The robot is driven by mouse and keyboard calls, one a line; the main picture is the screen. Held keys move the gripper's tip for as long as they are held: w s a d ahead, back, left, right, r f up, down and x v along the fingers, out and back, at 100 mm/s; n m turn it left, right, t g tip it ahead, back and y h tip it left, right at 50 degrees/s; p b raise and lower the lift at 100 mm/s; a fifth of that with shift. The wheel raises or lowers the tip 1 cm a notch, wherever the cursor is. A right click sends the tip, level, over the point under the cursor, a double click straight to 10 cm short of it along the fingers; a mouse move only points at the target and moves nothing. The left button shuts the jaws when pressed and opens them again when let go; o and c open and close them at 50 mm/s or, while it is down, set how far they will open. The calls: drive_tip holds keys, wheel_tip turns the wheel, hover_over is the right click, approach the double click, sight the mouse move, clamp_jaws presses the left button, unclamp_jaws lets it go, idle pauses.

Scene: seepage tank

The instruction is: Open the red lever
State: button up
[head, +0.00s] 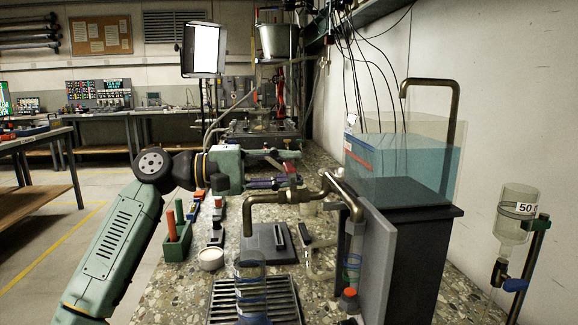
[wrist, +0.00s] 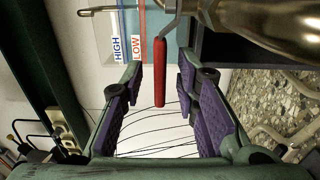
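The red lever (wrist: 160,72) is a slim red handle on a metal stem, beside a brass pipe (wrist: 268,25) at the upper right of the wrist view. My gripper (wrist: 157,92) is open, with a purple-padded finger on each side of the handle. Gaps show on both sides, so the fingers look apart from it. In the head view my gripper (head: 294,174) reaches right above the bent brass pipe (head: 285,198). A small red part (head: 290,167) shows at the fingertips there, mostly hidden by them.
The clear tank (head: 400,160) with blue water stands to the right, behind a grey panel (head: 378,250). Its HIGH and LOW labels (wrist: 127,48) show in the wrist view. A drain grate (head: 280,300), white dish (head: 210,259) and green holder (head: 174,244) lie on the speckled counter below.

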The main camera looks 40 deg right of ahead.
drive_tip(key=shift+s+d, duration=0.1)
drive_tip(key=shift+d, duration=0.1)
drive_tip(key=shift+c, duration=0.5)
clamp_jaws()
idle(0.4)
